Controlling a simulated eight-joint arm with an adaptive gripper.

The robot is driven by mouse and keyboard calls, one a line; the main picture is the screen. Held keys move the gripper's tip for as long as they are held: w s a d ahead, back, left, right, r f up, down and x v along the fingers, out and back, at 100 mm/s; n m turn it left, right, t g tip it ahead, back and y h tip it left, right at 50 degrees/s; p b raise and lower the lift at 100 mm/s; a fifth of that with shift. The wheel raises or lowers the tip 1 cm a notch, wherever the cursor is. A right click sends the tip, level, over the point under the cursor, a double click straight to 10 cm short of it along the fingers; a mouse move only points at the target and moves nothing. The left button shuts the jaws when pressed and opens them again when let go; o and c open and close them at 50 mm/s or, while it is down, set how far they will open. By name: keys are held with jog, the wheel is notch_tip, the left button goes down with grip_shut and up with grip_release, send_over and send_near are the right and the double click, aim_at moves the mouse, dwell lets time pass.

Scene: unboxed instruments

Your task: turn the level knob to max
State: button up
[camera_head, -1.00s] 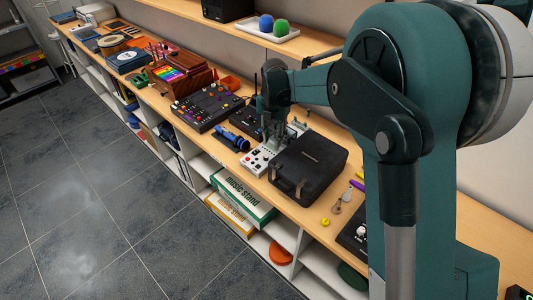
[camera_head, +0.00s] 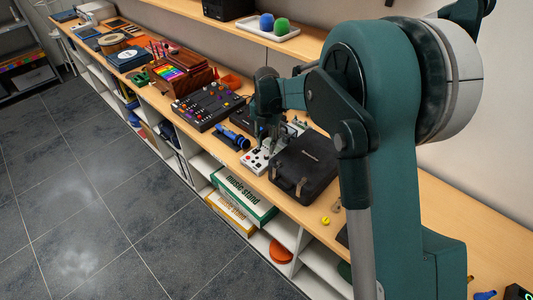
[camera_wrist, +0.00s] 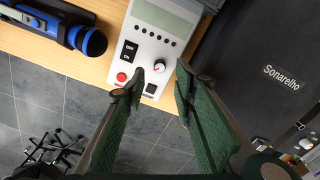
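A white device (camera_wrist: 168,40) with a grey-green display lies on the wooden top; it also shows in the head view (camera_head: 256,160). The knob's label is too small to read. My gripper (camera_wrist: 159,71) is open over the front of the device, its green-padded fingertips apart to the left and right of the knob. I cannot tell their height above the panel or whether they touch it. In the head view my gripper (camera_head: 271,138) hangs down over the device.
A black case (camera_wrist: 260,65) marked "Sonarelho" stands close on the right. A blue and black cylindrical thing (camera_wrist: 60,27) lies at the left. The device also has a red button (camera_wrist: 121,77), black switches and a row of small dark dots. The counter's front edge drops to the tiled floor.

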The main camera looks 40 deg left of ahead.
aim_at(266, 155)
jog(key=shift+f, duration=2.9)
jog(key=shift+c, duration=0.5)
grip_shut()
